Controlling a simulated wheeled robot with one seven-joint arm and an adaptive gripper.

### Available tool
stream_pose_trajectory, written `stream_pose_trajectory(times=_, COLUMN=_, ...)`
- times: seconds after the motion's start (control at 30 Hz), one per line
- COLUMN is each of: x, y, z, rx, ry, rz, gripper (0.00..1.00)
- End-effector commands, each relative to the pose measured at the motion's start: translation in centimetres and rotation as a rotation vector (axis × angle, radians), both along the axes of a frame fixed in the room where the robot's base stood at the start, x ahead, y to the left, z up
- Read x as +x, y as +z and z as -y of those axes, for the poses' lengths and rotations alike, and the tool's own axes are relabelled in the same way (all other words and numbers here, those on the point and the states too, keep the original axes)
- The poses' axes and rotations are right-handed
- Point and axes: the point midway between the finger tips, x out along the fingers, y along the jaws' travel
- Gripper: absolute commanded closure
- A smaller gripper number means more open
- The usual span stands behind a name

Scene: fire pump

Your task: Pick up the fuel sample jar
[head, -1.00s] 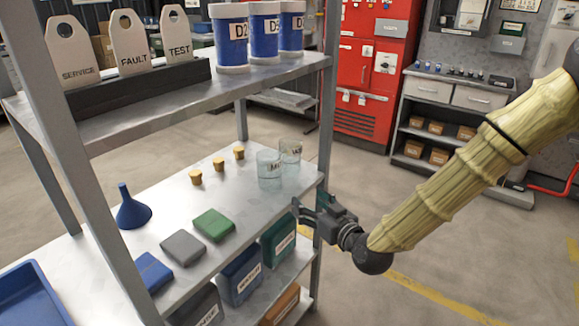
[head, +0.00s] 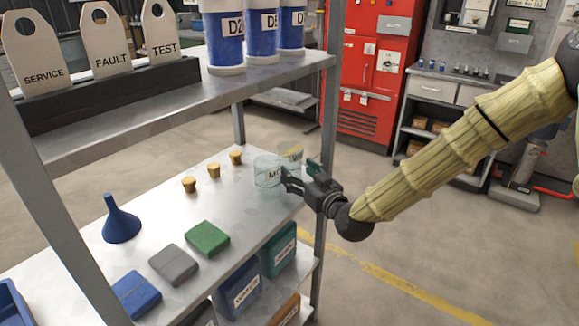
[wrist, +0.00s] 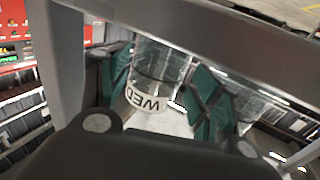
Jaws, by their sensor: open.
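Two clear glass jars stand side by side on the middle metal shelf (head: 170,245), near its right end. The nearer-left jar (head: 266,172) has a label starting "MO". The other jar (head: 291,153) is partly hidden by my gripper and looks yellowish around its label. My gripper (head: 299,171) is open at the shelf's right edge, with its fingers reaching toward the jars. In the wrist view, a clear jar (wrist: 160,70) labelled "WED", seen upside down, shows between the two green-padded fingers (wrist: 160,98). I cannot tell whether the pads touch it.
Several small yellow stoppers (head: 213,170), a blue funnel (head: 121,221) and green (head: 207,238), grey (head: 174,264) and blue (head: 137,294) blocks lie on the same shelf. A shelf post (head: 327,130) stands close beside my gripper. The upper shelf (head: 180,95) overhangs.

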Motion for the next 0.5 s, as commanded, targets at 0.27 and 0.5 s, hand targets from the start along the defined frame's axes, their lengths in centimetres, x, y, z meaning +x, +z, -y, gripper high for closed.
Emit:
stream_pose_trajectory(times=0.27, x=2.9, y=0.1, z=-1.8, rx=0.001, ry=0.002, rz=0.001, gripper=0.36)
stream_pose_trajectory(times=0.5, x=4.4, y=0.1, z=-2.7, rx=0.000, ry=0.003, rz=0.000, gripper=0.36)
